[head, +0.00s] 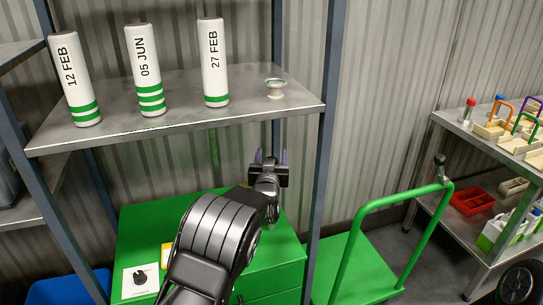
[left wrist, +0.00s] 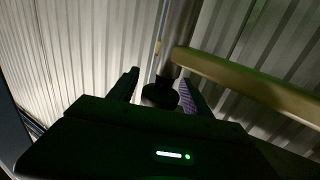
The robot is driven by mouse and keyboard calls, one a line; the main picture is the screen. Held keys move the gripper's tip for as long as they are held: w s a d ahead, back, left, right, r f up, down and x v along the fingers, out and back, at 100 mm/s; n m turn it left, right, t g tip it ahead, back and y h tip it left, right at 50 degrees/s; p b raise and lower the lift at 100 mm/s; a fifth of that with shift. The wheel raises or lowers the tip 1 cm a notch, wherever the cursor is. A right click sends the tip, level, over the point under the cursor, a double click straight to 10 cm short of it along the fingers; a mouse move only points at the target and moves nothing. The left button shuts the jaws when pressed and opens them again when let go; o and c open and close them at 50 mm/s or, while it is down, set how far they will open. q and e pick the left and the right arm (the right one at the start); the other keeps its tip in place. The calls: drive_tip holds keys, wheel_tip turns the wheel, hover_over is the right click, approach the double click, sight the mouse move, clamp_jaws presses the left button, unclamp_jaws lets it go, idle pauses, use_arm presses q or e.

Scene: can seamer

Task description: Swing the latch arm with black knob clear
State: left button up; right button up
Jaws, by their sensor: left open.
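My left gripper (head: 270,158) is open in the head view, above the back of the green cabinet and below the grey shelf. In the left wrist view its two fingers (left wrist: 160,90) stand apart. A dark round knob (left wrist: 160,96) shows between them, nearer the right finger; I cannot tell whether it touches. A grey metal bar (left wrist: 178,40) rises just behind the knob; I cannot tell whether they are joined. In the head view I cannot make out the knob or a latch arm near the gripper. My right gripper is not in view.
The grey shelf (head: 190,107) holds several white cylinders and a small pale dish (head: 275,88). The green cabinet (head: 275,255) is below. A green trolley (head: 350,265) and a cluttered side bench (head: 470,130) stand right. A yellowish bar (left wrist: 250,85) crosses beside the knob.

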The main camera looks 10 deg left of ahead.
use_arm(q)
clamp_jaws()
idle(0.5)
idle(0.3)
